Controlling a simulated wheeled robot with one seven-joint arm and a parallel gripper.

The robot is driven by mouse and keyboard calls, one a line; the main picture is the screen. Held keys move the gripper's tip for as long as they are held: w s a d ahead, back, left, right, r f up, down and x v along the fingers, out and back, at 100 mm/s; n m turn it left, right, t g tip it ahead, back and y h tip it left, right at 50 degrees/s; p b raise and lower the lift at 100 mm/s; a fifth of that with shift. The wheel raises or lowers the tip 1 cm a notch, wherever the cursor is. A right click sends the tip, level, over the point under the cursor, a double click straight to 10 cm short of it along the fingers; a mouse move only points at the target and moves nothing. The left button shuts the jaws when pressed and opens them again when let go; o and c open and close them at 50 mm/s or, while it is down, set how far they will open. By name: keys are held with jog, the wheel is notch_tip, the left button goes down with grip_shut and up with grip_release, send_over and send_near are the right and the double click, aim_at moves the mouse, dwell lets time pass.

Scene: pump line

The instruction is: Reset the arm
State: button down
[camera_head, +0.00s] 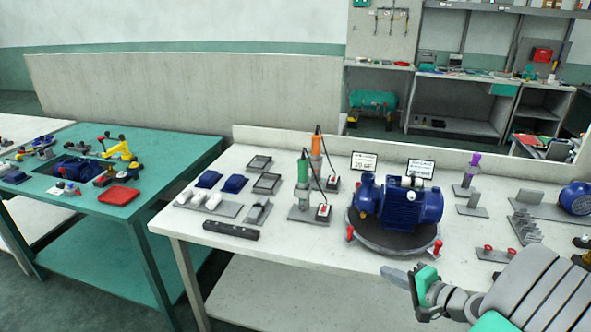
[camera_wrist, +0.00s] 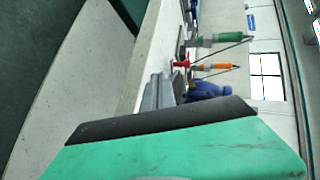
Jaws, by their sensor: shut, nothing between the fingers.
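My arm reaches in from the lower right in the head view, bent at the wrist. My gripper (camera_head: 398,277) is at its end, shut and empty, pointing left in front of the white bench's front edge. The gripper's grey fingers (camera_wrist: 158,92) also show in the wrist view, beyond its green and black body. The blue pump (camera_head: 402,203) sits on a round dark turntable (camera_head: 384,240) with red clamps, just behind and above my gripper in the head view. I see no contact between my gripper and the pump.
The white bench (camera_head: 275,260) holds a green screwdriver (camera_head: 303,170) and an orange screwdriver (camera_head: 316,145) on stands, dark trays (camera_head: 268,183) and small parts. A teal table (camera_head: 165,150) with a red tray (camera_head: 118,195) stands left.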

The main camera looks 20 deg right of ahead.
jog(key=s+a+f+n+g, duration=0.1)
jog(key=s+a+f+g, duration=0.3)
jog(key=s+f, duration=0.6)
jog(key=s+a+f+n+g, duration=0.1)
jog(key=s+a+f+g, duration=0.1)
jog(key=s+g, duration=0.7)
jog(key=w+a+r+n+h+p, duration=0.2)
jog(key=w+a+r+n, duration=0.1)
jog(key=r, duration=0.4)
jog(key=w+a+r+n+h+p, duration=0.2)
jog(key=w+a+r+n+p, duration=0.1)
jog(key=r, duration=0.4)
jog(key=w+a+r+n+t+p, duration=0.1)
jog(key=w+a+r+n, duration=0.1)
jog(key=a, duration=0.4)
jog(key=w+a+r+n+t+p, duration=0.1)
jog(key=w+a+r+n+t, duration=0.1)
jog(key=a+r, duration=0.4)
jog(key=shift+w+a+r+n, duration=0.4)
jog(key=shift+w+a+n, duration=0.45)
jog(key=shift+n, duration=0.15)
